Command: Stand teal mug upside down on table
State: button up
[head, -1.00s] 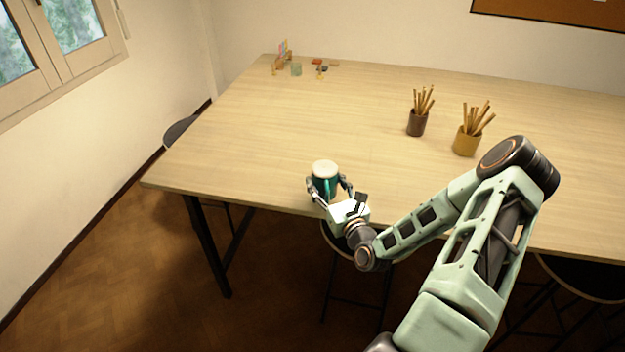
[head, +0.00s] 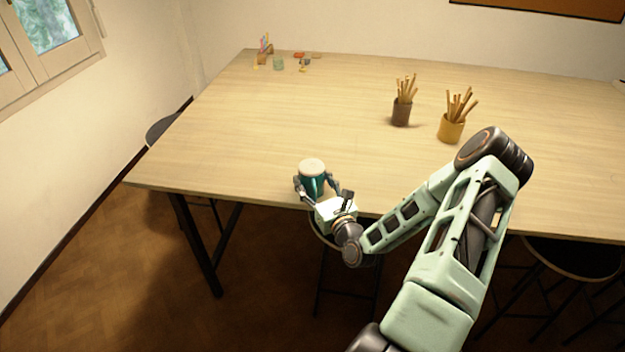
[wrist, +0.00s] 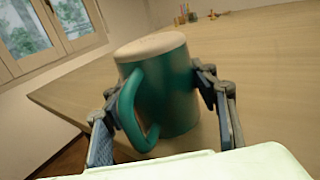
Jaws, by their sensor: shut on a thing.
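The teal mug (head: 312,182) is at the front left edge area of the wooden table (head: 300,110), with a pale, flat-looking face on top. In the wrist view the mug (wrist: 170,92) has this pale face up and its handle toward the camera, slightly left. The pale face looks like an unglazed base, so the mug appears upside down. My gripper (head: 320,190) is shut on the mug, one finger on each side. Whether the mug's lower end touches the tabletop is hidden.
A dark brown cup (head: 401,112) and a mustard cup (head: 451,131), both holding sticks, stand right of the mug, further back. Stools (head: 570,262) stand under the table. The tabletop around the mug is clear.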

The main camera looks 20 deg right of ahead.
jog(key=shift+f+b, duration=0.3)
jog(key=shift+b, duration=0.05)
jog(key=o, duration=1.2)
jog(key=shift+c, duration=0.2)
jog(key=shift+s, duration=0.1)
jog(key=s, duration=1.2)
jog(key=shift+w+r, duration=0.1)
